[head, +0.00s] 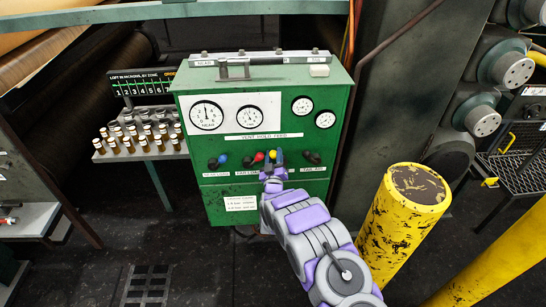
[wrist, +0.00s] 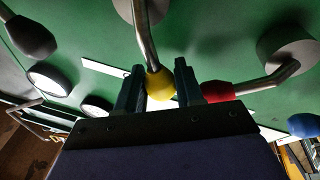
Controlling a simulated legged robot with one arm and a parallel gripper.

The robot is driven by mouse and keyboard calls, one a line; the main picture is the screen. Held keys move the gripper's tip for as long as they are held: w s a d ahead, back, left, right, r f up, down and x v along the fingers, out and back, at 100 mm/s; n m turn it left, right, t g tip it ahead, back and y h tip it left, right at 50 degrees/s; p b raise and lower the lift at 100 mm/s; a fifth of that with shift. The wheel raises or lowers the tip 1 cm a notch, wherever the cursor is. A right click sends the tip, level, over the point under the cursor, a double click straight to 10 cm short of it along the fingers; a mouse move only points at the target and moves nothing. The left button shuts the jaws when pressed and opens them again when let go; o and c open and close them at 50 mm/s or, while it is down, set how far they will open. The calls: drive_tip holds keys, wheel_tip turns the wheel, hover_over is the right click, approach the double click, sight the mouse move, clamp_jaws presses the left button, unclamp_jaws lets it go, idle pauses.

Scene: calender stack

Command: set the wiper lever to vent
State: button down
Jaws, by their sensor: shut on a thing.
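A row of levers with coloured knobs runs across the green cabinet (head: 262,138) in the head view. A yellow knob (head: 272,154) is at my gripper (head: 272,161), which partly covers it. In the wrist view, my gripper (wrist: 160,90) is shut on this yellow knob (wrist: 159,83), whose bent metal rod (wrist: 148,42) comes down from a round hub. A red knob (wrist: 219,91) is close beside the right finger. The label strip (head: 264,137) above the levers reads vent, hold, feed from left to right. The lower name labels are partly covered and too small to read surely.
A blue knob (head: 221,159) stands left of the red knob (head: 259,157), and a black knob (head: 314,158) stands to the right. Gauges (head: 207,115) fill the cabinet's upper front. Bottles (head: 146,136) stand on a shelf at left. A yellow post (head: 403,222) stands at right.

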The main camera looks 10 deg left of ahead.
drive_tip(key=c, duration=1.1)
unclamp_jaws()
drive_tip(key=shift+w+d+f, duration=0.1)
drive_tip(key=shift+d+f, duration=0.15)
drive_tip(key=shift+d, duration=0.1)
drive_tip(key=shift+w, duration=0.15)
drive_tip(key=shift+r, duration=0.15)
drive_tip(key=shift+s, duration=0.5)
drive_tip(key=v, duration=0.5)
drive_tip(key=p+v, duration=0.1)
drive_tip(key=v, duration=0.5)
drive_tip(key=p+v, duration=0.1)
drive_tip(key=v, duration=0.4)
drive_tip(key=shift+s+d+f, duration=0.15)
drive_tip(key=shift+f, duration=0.2)
